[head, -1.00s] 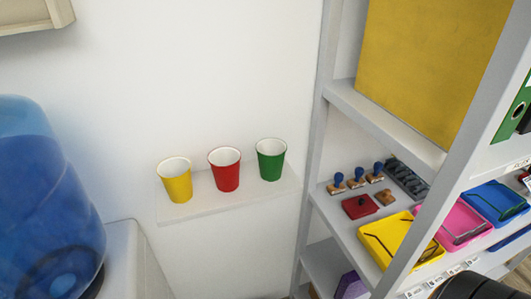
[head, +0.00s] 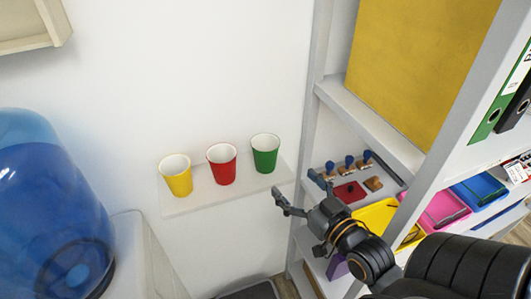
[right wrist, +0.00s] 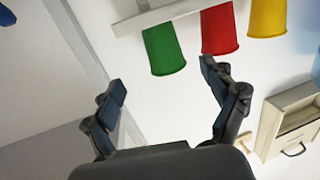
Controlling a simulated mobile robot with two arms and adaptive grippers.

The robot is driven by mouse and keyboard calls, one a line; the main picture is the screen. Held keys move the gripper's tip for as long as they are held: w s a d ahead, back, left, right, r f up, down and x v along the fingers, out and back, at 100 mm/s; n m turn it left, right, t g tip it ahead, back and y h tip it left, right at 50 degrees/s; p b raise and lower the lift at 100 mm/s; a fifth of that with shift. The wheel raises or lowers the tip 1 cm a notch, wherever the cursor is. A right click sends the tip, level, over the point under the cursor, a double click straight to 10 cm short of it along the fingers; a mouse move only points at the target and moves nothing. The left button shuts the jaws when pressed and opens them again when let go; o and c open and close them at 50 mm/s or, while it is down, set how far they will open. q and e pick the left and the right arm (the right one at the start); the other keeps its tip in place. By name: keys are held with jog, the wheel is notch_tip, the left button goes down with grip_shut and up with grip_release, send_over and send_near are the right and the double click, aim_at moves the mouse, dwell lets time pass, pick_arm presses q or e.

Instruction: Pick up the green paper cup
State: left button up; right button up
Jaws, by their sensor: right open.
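The green paper cup (head: 265,154) stands upright at the right end of a small white wall shelf (head: 205,199). The red cup (head: 221,166) stands in the middle and the yellow cup (head: 176,178) at the left. My right gripper (head: 297,192) is open and empty, to the right of and nearer than the green cup, apart from it. In the right wrist view the picture is upside down; the green cup (right wrist: 163,49) shows beyond the gap between the open fingers (right wrist: 162,92). My left gripper is not in view.
A grey rack (head: 306,125) stands close at the right, with stamps (head: 350,163), a yellow tray (head: 376,216) and a pink tray (head: 446,208). A blue water bottle (head: 55,220) is at the left. The wall above the cups is clear.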

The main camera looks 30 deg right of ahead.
aim_at(272, 163)
jog(key=w, duration=0.3)
jog(key=w+p, duration=0.1)
jog(key=w, duration=0.3)
jog(key=shift+w+d+f, duration=0.15)
jog(key=shift+w+f, duration=0.05)
jog(key=w, duration=0.1)
jog(key=w+p, duration=0.1)
jog(key=w, duration=0.1)
jog(key=w+p, duration=0.1)
jog(key=shift+w+f, duration=0.25)
jog(key=shift+w, duration=0.05)
jog(key=shift+w+f, duration=0.15)
jog(key=shift+w, duration=0.25)
jog(key=c, duration=0.9)
